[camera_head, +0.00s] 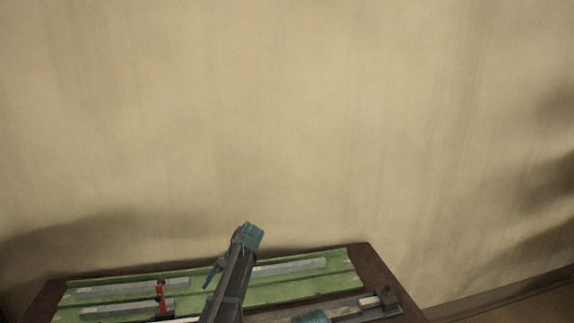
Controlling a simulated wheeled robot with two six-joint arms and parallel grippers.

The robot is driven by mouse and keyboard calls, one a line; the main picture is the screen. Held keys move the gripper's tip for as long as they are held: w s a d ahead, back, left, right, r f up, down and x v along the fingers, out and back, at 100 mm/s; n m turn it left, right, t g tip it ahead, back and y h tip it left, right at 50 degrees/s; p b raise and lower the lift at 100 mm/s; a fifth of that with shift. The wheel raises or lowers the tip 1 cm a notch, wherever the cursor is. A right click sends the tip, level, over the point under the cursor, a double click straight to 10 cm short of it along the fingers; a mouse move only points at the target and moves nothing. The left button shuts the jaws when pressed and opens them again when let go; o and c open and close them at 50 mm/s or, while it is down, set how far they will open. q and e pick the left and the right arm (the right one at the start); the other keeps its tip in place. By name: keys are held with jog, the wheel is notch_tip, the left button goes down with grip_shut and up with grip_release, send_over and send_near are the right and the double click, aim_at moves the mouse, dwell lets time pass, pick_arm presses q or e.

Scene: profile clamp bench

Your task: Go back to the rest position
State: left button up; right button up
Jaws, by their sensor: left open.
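My left gripper (247,236) is the teal end of a dark arm that rises from the bottom edge, in the middle of the picture. It is open, with nothing seen in it, and it shows above the far edge of a green board. The small size of the jaws hides their fine shape.
The green board (300,290) lies on a dark brown bench (372,265). Grey metal profiles (290,267) and a red clamp (160,296) are on it. A dark block (386,298) and a teal part (311,317) sit at the front right. A bare wall stands behind.

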pick_arm(q)
jog(key=s+d+f+h, duration=0.1)
jog(key=s+d+f, duration=0.1)
jog(key=s+d, duration=0.4)
jog(key=s+d+f+t+h+b, duration=0.1)
jog(key=s+d, duration=0.5)
jog(key=s, duration=0.7)
jog(key=s+d+f+h+b, duration=0.1)
jog(key=s+d+f+h, duration=0.2)
jog(key=s+d, duration=0.3)
jog(key=s, duration=0.3)
jog(key=shift+s+d+f+t, duration=0.15)
jog(key=shift+s+t, duration=0.05)
jog(key=shift+t, duration=0.2)
